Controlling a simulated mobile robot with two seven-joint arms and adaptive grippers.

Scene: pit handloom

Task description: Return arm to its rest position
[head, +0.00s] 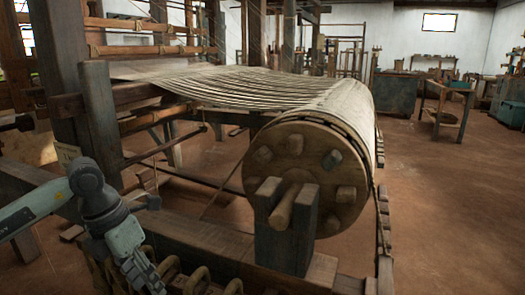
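My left arm (95,205) comes in from the left edge in the head view. It bends at a dark joint and points down toward the bottom edge, in front of the loom's wooden frame. Its lower end, with my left gripper (145,275), lies at the bottom edge beside dark wooden parts. The fingers are too dark and cut off to tell whether they are open or shut, or whether they touch anything. My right arm and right gripper are not in view.
A large wooden warp beam (306,178) with a pegged round end rests on a notched post (287,238). Warp threads (235,85) run back from it. A thick upright post (101,120) stands behind my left arm. The floor (455,215) at right is clear.

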